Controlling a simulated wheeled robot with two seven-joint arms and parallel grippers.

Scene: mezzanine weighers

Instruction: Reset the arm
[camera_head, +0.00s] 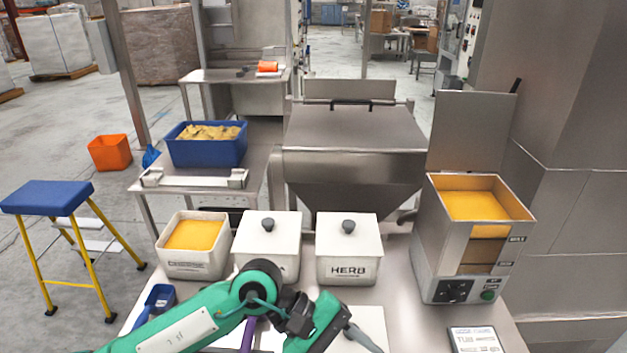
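My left arm, teal with dark joints, reaches in from the lower left across the front of the steel table (404,318). Its gripper (362,335) is at the bottom centre, in front of the lidded white bin marked HERB (348,268) and apart from it. The fingers are small and partly hidden by the teal wrist, so I cannot tell whether they are open or shut. I see no object clearly held. My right arm and gripper are not in view.
An open bin of yellow powder (193,236), another lidded bin (267,262) and a steel dispenser (472,245) line the table. A blue scoop (158,298) lies at left. A purple item (248,336) is partly behind my arm. A small panel (475,339) is at front right.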

